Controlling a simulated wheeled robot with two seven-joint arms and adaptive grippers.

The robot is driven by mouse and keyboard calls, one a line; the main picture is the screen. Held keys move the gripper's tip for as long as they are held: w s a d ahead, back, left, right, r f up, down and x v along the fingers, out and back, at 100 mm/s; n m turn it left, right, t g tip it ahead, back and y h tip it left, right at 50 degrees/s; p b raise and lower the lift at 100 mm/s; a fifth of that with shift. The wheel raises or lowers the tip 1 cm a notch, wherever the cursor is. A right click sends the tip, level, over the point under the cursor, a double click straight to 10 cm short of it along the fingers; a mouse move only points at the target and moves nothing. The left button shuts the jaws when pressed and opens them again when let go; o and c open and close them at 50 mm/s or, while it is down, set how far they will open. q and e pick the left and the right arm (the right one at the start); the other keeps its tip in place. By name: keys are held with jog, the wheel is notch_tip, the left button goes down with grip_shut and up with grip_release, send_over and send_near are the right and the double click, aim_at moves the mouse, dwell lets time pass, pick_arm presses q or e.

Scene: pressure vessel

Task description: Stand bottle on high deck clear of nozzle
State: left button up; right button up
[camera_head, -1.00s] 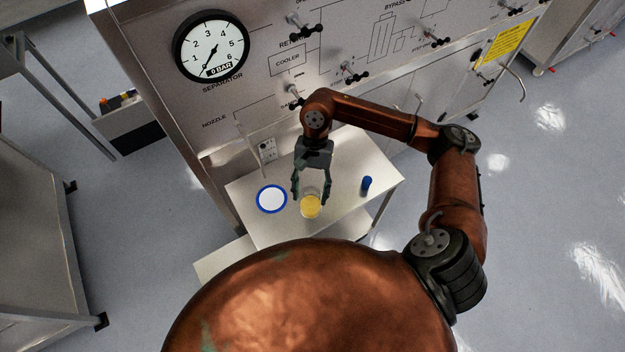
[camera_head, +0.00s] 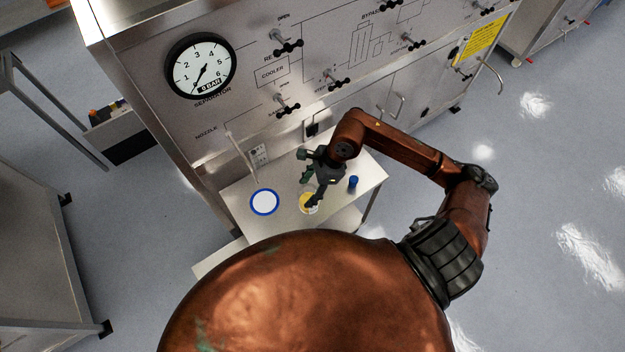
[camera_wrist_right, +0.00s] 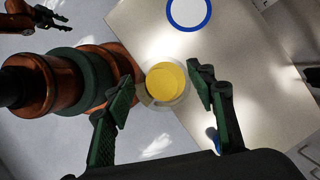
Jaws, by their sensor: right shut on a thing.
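The bottle (camera_head: 303,201), a clear round vessel with yellow contents, is at the front of the upper deck (camera_head: 285,190). It shows from above in the right wrist view (camera_wrist_right: 165,82). The nozzle (camera_head: 240,155) is a thin pale pipe slanting down over the deck's left part.
A white disc with a blue rim (camera_head: 265,202) lies on the deck left of the bottle. A small blue cap-like object (camera_head: 353,182) stands to the right. The panel with black-handled valves (camera_head: 287,104) rises behind. A lower shelf (camera_head: 222,257) shows at front left.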

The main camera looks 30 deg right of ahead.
jog(key=w+d+f+p, duration=0.3)
jog(key=w+d+f, duration=0.2)
jog(key=f, duration=0.5)
jog(key=shift+w+d+f, duration=0.3)
jog(key=shift+w+d, duration=0.05)
jog(key=shift+w, duration=0.35)
jog(key=shift+f, duration=0.15)
jog(key=o, duration=1.6)
